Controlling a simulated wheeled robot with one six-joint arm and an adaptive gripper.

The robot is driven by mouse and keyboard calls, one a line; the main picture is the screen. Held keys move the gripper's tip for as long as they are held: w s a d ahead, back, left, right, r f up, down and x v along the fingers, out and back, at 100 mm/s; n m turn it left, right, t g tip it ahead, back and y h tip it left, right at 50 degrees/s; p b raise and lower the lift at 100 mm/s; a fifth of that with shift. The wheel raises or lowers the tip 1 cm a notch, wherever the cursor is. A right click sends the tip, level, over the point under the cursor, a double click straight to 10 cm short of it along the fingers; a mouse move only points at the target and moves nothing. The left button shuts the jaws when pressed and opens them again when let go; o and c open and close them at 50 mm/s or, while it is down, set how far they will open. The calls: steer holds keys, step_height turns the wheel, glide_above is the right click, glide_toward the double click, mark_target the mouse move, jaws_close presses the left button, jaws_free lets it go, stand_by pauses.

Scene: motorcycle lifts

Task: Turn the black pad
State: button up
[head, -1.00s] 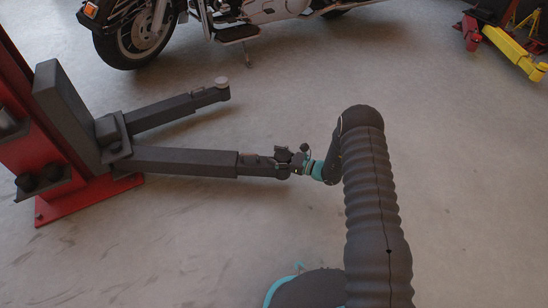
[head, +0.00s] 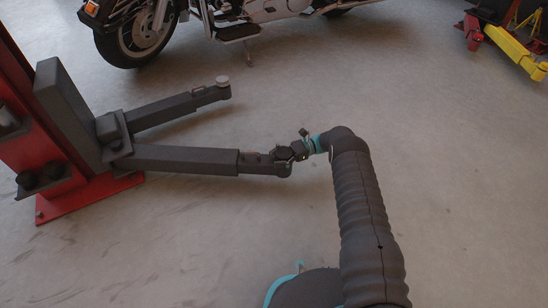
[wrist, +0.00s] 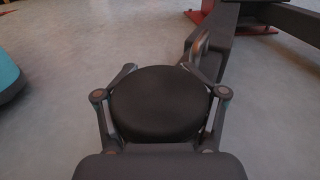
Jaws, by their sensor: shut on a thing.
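The black pad (wrist: 160,102) is a round disc at the end of the near lift arm (head: 185,160). In the wrist view it fills the space between the two fingers of my gripper (wrist: 160,100), which is shut on its sides. In the head view my gripper (head: 285,158) is at the outer tip of that lift arm and covers most of the pad. The pad's marks are too dark to tell how far it is rotated.
A second lift arm (head: 180,108) with a pale pad (head: 222,81) lies behind. Both arms join a red post (head: 35,130) at left. A motorcycle (head: 150,28) stands at the back. A yellow and red lift (head: 515,50) is at far right. The floor at right is clear.

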steer(key=shift+s+f+n+g+h, duration=0.25)
steer(key=shift+f+n+g+h, duration=0.2)
steer(key=shift+g, duration=0.35)
steer(key=shift+s+n+g, duration=0.1)
steer(key=shift+n+g, duration=0.2)
steer(key=shift+n, duration=0.05)
steer(key=o, duration=1.1)
steer(key=shift+c, duration=0.2)
steer(key=shift+r, duration=0.15)
steer(key=shift+r, duration=0.15)
steer(key=shift+w+r, duration=0.2)
steer(key=shift+r, duration=0.4)
step_height(320, 180, up, 8)
steer(key=shift+r, duration=0.25)
steer(key=shift+s, duration=0.1)
